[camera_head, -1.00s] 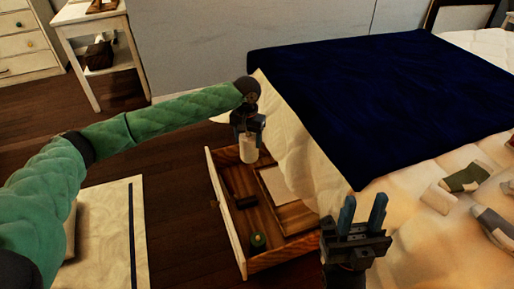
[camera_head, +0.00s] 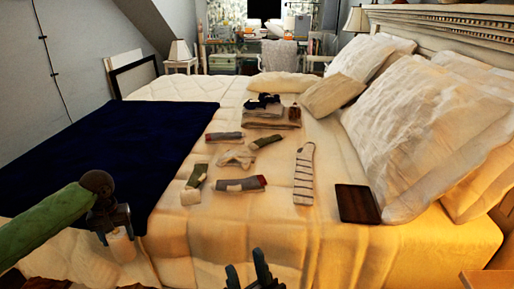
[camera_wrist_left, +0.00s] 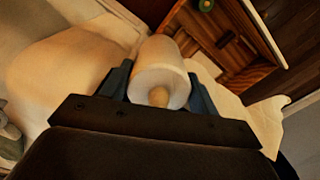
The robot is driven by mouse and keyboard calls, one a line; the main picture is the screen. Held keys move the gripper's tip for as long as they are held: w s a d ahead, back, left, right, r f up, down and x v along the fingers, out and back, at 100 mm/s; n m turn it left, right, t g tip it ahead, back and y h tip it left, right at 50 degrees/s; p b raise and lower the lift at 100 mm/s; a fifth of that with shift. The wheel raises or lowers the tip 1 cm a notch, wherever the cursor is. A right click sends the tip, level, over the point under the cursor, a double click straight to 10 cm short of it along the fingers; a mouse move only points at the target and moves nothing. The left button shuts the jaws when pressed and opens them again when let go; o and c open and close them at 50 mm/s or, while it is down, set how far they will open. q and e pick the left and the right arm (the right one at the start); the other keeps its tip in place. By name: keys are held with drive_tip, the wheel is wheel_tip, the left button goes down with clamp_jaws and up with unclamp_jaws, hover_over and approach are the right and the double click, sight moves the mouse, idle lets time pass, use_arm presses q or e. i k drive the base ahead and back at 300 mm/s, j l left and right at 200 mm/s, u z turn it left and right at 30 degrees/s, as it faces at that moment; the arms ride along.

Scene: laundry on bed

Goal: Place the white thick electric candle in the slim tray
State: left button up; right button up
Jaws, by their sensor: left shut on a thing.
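The white thick candle (camera_head: 121,246) is held in my left gripper (camera_head: 110,232), low at the left of the head view, in front of the bed's near side. In the left wrist view the candle (camera_wrist_left: 161,62) sits between both fingers of this gripper (camera_wrist_left: 161,88), its pale tip towards the camera. A flat, dark brown rectangular thing (camera_head: 357,203), which looks like the slim tray, lies on the bed at the right and seems empty. My right gripper (camera_head: 250,272) is at the bottom edge, its fingers apart and nothing between them.
Several rolled socks and a striped sock (camera_head: 303,175) lie mid-bed, with folded clothes (camera_head: 270,115) behind. Pillows (camera_head: 418,130) stand behind the dark tray. A dark blue blanket (camera_head: 110,155) covers the left side. An open wooden drawer (camera_wrist_left: 245,50) shows below in the wrist view.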

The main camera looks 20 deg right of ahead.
sight(356, 204)
drive_tip(key=k+j+z, duration=0.1)
drive_tip(key=z, duration=0.35)
drive_tip(key=k+z, duration=0.25)
drive_tip(key=z, duration=0.15)
drive_tip(key=k+z, duration=0.2)
drive_tip(key=z, duration=0.25)
drive_tip(key=j+z, duration=0.5)
drive_tip(key=z, duration=0.15)
drive_tip(key=k, duration=0.05)
